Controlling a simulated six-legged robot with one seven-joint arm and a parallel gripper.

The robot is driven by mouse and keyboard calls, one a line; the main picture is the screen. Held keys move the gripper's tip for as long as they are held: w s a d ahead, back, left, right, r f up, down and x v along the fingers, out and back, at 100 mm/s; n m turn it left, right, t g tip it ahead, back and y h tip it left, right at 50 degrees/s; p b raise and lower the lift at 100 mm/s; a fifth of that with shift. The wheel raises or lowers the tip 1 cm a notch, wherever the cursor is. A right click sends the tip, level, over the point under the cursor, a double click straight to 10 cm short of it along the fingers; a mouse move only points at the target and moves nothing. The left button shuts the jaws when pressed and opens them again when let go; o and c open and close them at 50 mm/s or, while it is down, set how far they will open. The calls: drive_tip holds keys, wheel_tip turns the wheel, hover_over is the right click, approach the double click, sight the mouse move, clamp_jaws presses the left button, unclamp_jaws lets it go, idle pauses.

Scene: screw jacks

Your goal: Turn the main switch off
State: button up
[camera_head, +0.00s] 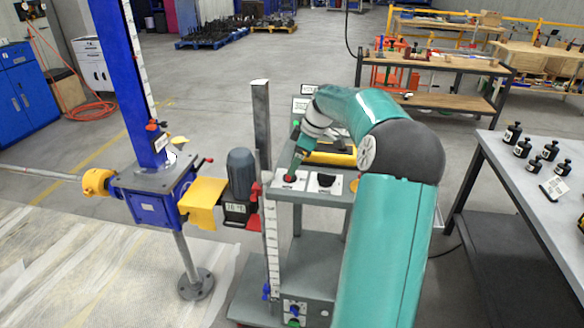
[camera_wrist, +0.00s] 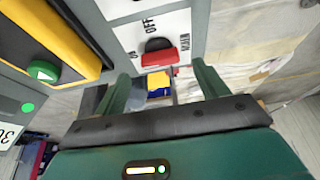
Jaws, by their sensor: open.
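The main switch is a red rotary knob on a black base (camera_wrist: 158,56), set on a white plate with ON and OFF marks. In the wrist view its red grip lies crosswise, with the left end near the ON mark. In the head view the red knob (camera_head: 289,178) shows on the grey cart's panel, just below my gripper (camera_head: 298,160). In the wrist view my gripper (camera_wrist: 160,74) is open, its two green fingers to either side of the knob with gaps. I see no contact with it.
A black knob (camera_head: 326,180) sits on a plate right of the switch. A yellow-and-black unit with a green button (camera_wrist: 42,70) is close by. A post (camera_head: 262,115) and a blue screw jack (camera_head: 150,200) stand left. A table with black weights (camera_head: 530,145) is right.

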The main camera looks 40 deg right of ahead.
drive_tip(key=shift+x, duration=1.7)
drive_tip(key=c, duration=1)
drive_tip(key=shift+r, duration=0.1)
